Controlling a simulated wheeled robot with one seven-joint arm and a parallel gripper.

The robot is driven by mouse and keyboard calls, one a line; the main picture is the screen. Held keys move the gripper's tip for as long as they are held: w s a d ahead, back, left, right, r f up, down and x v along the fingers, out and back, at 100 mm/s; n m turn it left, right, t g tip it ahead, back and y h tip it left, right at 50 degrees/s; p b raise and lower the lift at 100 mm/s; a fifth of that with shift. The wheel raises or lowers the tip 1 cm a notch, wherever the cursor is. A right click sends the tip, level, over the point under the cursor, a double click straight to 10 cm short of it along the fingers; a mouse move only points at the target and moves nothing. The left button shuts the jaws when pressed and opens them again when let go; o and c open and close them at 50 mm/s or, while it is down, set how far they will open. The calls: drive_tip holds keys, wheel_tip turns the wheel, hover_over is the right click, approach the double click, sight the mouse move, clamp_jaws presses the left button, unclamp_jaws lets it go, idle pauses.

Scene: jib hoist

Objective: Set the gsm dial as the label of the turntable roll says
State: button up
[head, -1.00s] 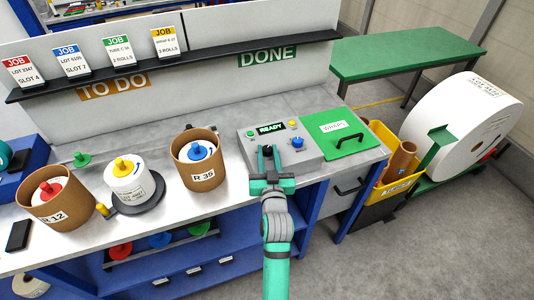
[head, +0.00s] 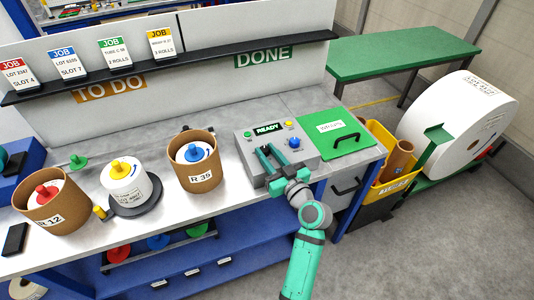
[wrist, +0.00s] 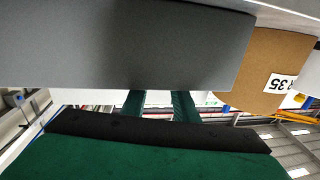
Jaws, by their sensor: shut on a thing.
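The turntable roll (head: 123,182) is a white roll with a yellow plug, standing on a dark round turntable (head: 136,203) on the bench. Its label faces me, but the small print is not legible. The grey control box (head: 304,156) has a lit READY display and a blue knob (head: 294,143) at its right. My gripper (head: 267,151) is at the left part of the box's top, left of the blue knob. No dial scale is readable. The wrist view shows the fingers (wrist: 160,104) against the box's grey side (wrist: 120,50).
Two cardboard tubs, R 12 (head: 35,220) and R 35 (head: 206,178), stand either side of the turntable. A green WRAPS lid (head: 337,145) is right of the box. Job cards (head: 115,57) stand on the shelf above. A yellow bin (head: 388,182) is beyond the bench's right end.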

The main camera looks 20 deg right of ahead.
drive_tip(key=shift+d+f+n+y, duration=0.1)
drive_tip(key=shift+n+y, duration=0.2)
drive_tip(key=shift+y, duration=0.1)
drive_tip(key=o, duration=1.1)
drive_tip(key=shift+c, duration=0.2)
drive_tip(key=v, duration=1)
drive_tip(key=shift+s, duration=0.35)
drive_tip(key=shift+d, duration=0.1)
